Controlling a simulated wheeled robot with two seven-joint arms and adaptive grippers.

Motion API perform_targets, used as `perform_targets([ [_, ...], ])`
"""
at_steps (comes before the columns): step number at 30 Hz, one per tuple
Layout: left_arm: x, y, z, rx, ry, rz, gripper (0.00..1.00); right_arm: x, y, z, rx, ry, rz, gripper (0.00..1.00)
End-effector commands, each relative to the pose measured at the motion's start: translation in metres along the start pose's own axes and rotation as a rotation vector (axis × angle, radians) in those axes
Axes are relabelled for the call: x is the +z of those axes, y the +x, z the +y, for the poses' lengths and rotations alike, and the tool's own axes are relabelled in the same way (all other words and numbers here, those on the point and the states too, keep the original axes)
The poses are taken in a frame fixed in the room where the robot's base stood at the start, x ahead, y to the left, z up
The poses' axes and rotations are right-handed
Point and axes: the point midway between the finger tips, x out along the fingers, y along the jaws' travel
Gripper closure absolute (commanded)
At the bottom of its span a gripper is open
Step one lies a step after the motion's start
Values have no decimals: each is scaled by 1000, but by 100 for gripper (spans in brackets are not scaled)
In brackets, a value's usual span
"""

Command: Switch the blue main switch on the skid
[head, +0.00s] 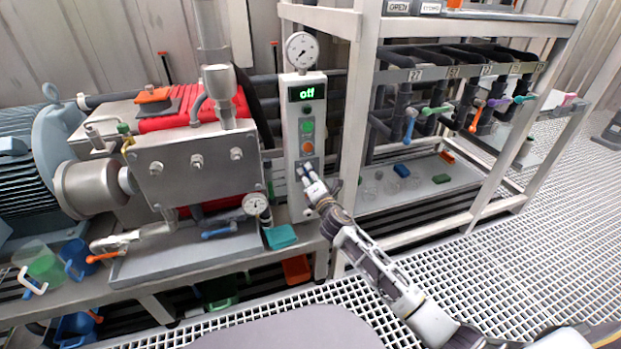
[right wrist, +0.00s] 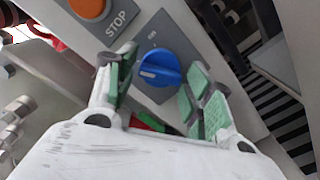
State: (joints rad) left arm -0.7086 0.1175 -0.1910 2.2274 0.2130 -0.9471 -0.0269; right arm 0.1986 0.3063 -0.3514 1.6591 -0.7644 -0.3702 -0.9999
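The blue main switch (right wrist: 161,68) is a round rotary knob on a grey plate of the skid's control panel (head: 299,189). Its raised grip lies roughly crosswise in the right wrist view, with small lettering above it. My right gripper (head: 307,174) is at the lower part of the panel. In the right wrist view the right gripper (right wrist: 163,84) is open, its green-padded fingers on either side of the knob with gaps visible. In the head view the gripper mostly hides the knob. The panel display (head: 307,93) reads "off" in green. My left gripper is not in view.
An orange STOP button (right wrist: 88,8) sits above the switch. Green (head: 307,126) and orange buttons and a gauge (head: 302,51) are higher on the panel. A white rack post (head: 353,120) stands close to its right. A pump unit (head: 200,165) is to its left.

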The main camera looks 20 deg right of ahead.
Motion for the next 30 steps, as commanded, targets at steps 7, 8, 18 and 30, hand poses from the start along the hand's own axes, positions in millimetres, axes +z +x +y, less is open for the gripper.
perform_targets([
  [7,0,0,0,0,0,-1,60,0,0,0,0,0,0,83],
  [8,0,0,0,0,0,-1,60,0,0,0,0,0,0,83],
  [18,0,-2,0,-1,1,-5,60,0,0,0,-1,47,0,83],
  [30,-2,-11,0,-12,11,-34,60,0,0,0,-3,297,-1,83],
])
